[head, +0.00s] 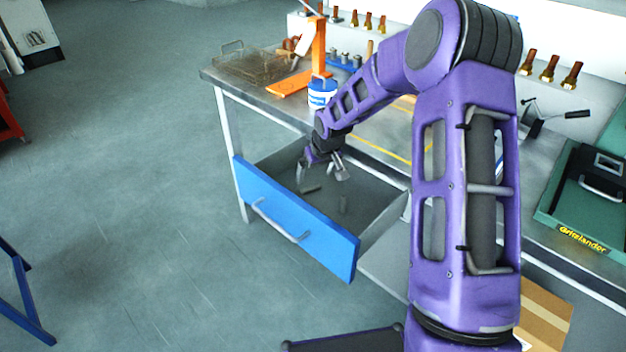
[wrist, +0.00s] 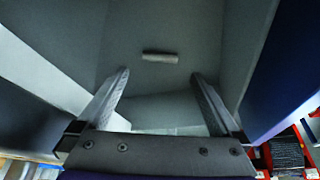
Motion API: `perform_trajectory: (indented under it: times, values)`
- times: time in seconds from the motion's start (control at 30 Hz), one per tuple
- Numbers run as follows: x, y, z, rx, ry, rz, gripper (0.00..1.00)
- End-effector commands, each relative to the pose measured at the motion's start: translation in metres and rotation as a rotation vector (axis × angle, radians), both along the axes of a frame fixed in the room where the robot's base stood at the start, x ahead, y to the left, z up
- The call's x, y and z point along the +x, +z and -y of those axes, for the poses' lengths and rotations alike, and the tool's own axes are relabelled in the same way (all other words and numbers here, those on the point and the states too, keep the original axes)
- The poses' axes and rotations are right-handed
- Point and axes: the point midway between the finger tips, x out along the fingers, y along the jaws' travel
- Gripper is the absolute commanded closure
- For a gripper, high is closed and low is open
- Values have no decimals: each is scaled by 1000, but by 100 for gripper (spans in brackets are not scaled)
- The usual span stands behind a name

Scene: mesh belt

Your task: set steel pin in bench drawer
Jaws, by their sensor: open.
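The bench drawer (head: 297,226) is pulled open, with a blue front and a grey inside. My gripper (head: 322,172) is over the open drawer, pointing down into it. In the wrist view its two fingers (wrist: 158,80) are spread apart with nothing between them. The steel pin (wrist: 160,57), a short grey cylinder, lies on its side beyond the fingertips, against the drawer's grey inside, apart from both fingers. In the head view a small grey piece (head: 311,189) lies in the drawer below the gripper. A second small grey mark (head: 343,204) is beside it; I cannot tell which is the pin.
The metal bench top (head: 380,138) above the drawer carries a blue and white can (head: 322,93), an orange stand (head: 318,48) and a wire basket (head: 246,68). A green case (head: 590,195) is at the right.

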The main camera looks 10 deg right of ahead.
Motion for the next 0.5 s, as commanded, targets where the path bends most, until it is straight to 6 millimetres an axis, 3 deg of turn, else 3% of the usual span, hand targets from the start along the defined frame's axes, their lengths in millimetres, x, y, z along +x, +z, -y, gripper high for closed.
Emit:
perform_trajectory:
  times: [0.03,0.2,0.5]
  values:
    - [-4,14,2,-1,-1,2,0]
    - [-15,40,5,-1,0,1,0]
    - [-22,53,6,0,1,-2,0]
